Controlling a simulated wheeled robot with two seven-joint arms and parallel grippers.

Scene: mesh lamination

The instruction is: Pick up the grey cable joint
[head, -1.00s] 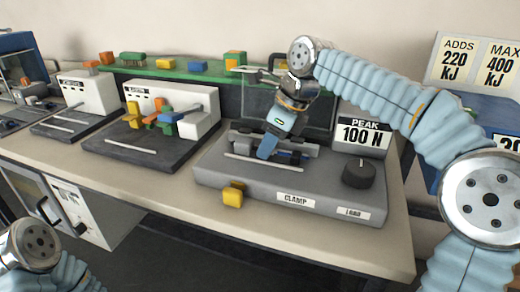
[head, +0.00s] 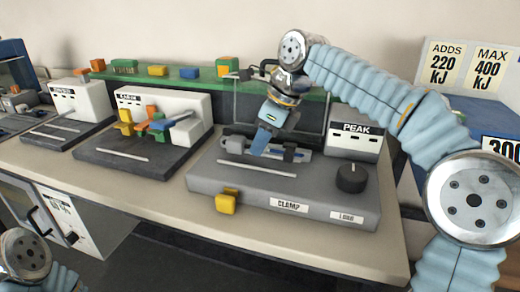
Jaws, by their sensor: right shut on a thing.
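The grey cable joint (head: 274,152) is a small grey piece lying across the clamp fixture, between dark clamp blocks. It is partly hidden by my gripper. My right gripper (head: 261,150) reaches down from above with blue fingers, shut on the joint at the fixture. The joint is low over the grey clamp base (head: 275,190), and I cannot tell whether it still touches the supports. My left gripper is out of view; only part of my left arm shows at the lower left.
A white machine (head: 190,110) with coloured parts stands to the left. A green shelf (head: 185,82) with several blocks runs behind.

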